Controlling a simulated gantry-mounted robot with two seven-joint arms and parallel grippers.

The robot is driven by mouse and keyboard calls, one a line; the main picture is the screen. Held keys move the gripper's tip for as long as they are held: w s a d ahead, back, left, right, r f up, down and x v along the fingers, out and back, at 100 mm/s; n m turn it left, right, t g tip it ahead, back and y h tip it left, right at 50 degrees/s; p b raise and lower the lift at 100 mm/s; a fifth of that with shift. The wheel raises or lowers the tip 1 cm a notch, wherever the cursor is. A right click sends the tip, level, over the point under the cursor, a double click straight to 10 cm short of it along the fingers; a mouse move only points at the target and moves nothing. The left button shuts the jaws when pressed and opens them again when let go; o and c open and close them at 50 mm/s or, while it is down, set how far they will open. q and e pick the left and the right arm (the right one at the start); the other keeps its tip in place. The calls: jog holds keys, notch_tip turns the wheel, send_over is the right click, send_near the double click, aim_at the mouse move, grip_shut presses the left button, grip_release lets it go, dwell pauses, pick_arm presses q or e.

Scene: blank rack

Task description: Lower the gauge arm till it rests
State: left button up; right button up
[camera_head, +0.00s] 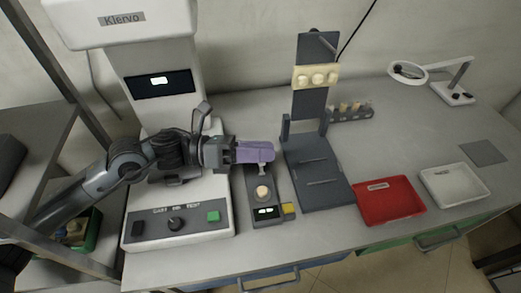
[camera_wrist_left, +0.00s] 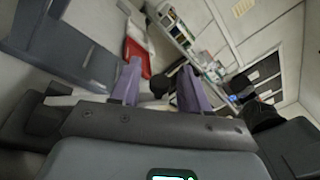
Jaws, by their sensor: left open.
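The gauge is a narrow dark unit (camera_head: 254,203) with a small lit display, on the bench in the middle of the head view. A round beige blank (camera_head: 263,192) sits on it. My left gripper (camera_head: 262,152), with purple fingers, is over the back of the gauge and hides the rest of the arm. In the left wrist view the fingers (camera_wrist_left: 157,88) are spread apart. I cannot tell whether they touch the arm. My right gripper is not in view.
The white Klervo press (camera_head: 180,215) stands left of the gauge. A dark rack (camera_head: 318,180) with an upright holding beige blanks (camera_head: 317,77) is to the right. Beyond are a red tray (camera_head: 391,207), a white tray (camera_head: 455,190) and a magnifier lamp (camera_head: 408,72). A yellow block (camera_head: 289,210) adjoins the gauge.

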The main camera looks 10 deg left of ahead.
pick_arm(q)
jog(key=shift+c, duration=0.4)
grip_shut()
jog(key=shift+s+d+f+m+b, duration=0.15)
jog(key=shift+s+f+m+b, duration=0.35)
jog(key=shift+b, duration=0.5)
jog(key=shift+f, duration=0.1)
jog(key=shift+o, duration=0.4)
grip_release()
